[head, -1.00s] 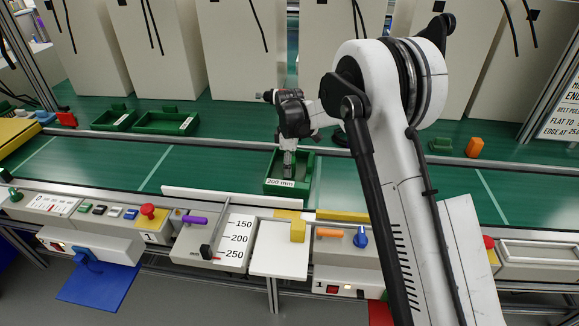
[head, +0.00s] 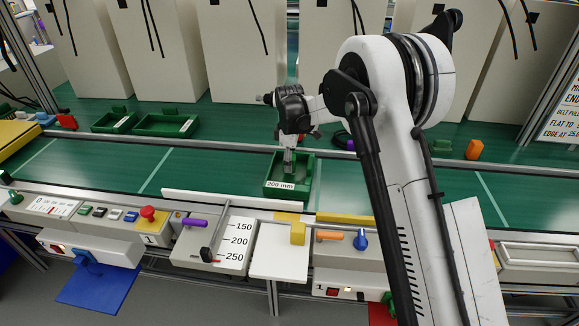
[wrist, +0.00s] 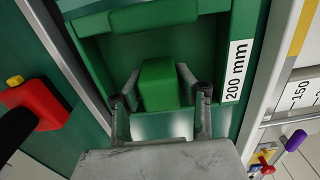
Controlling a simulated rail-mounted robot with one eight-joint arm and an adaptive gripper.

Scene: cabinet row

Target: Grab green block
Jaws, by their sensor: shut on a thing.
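The green block (wrist: 161,84) shows in the wrist view, between the two fingers of my gripper (wrist: 163,98). The fingers are shut on it, one on each side. The block is inside a green tray (wrist: 222,113) labelled "200 mm"; I cannot tell if it is touching the tray floor. In the head view my gripper (head: 289,160) points down into the same tray (head: 289,185) on the belt, and the block is hidden there.
The green belt (head: 220,165) runs across, with a white strip (head: 225,200) in front of the tray. Two green trays (head: 165,125) stand behind at left. An orange block (head: 474,149) is at back right. Control boxes line the front edge.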

